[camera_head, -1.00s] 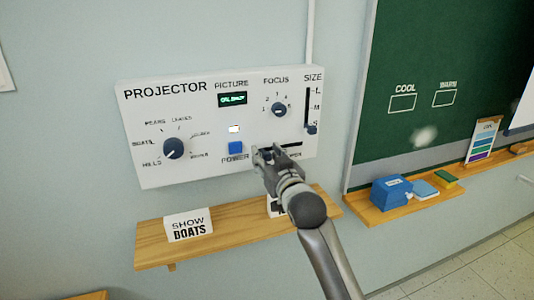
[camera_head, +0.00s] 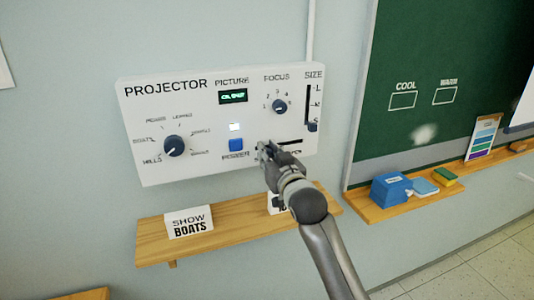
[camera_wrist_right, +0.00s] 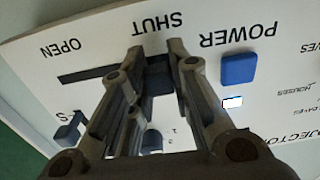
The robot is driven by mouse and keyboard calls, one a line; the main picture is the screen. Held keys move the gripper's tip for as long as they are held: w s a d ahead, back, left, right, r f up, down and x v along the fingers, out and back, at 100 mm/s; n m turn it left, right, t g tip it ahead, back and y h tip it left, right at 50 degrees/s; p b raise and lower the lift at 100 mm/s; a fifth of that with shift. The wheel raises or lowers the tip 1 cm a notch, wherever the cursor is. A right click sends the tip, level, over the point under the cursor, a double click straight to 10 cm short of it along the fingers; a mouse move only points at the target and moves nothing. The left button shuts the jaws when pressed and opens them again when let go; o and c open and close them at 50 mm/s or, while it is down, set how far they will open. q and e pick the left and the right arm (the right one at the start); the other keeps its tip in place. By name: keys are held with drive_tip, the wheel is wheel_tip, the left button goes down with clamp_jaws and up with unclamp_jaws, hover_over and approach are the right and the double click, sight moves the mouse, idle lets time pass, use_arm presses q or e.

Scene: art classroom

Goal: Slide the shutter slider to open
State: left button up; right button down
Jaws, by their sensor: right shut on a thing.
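The projector panel (camera_head: 200,95) is a white board on the wall. Its shutter slider runs in a dark horizontal slot (camera_head: 290,141) at the lower right. In the right wrist view, which is upside down, the dark slider knob (camera_wrist_right: 158,80) sits between my fingers, at the SHUT end. The bare slot (camera_wrist_right: 85,74) stretches from it toward the OPEN label (camera_wrist_right: 60,48). My right gripper (camera_head: 265,150) is shut on the knob and hides it in the head view. My left gripper is not in view.
The blue power button (camera_head: 235,145) is just left of my gripper. A size slider (camera_head: 312,127), focus knob (camera_head: 279,107) and picture knob (camera_head: 174,146) are on the panel. Below is a wooden shelf (camera_head: 150,245) with a SHOW BOATS card (camera_head: 189,222).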

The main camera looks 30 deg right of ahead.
drive_tip(key=d, duration=0.3)
drive_tip(key=s+d, duration=0.1)
drive_tip(key=d, duration=0.2)
drive_tip(key=s+d+p, duration=0.1)
drive_tip(key=d, duration=0.3)
drive_tip(key=shift+s, duration=0.15)
drive_tip(key=shift+a, duration=0.2)
drive_tip(key=c, duration=1.3)
unclamp_jaws()
drive_tip(key=shift+d, duration=0.25)
drive_tip(key=shift+s+a, duration=0.1)
drive_tip(key=shift+s+a, duration=0.1)
drive_tip(key=shift+s, duration=0.1)
approach(297, 141)
drive_tip(key=v, duration=0.6)
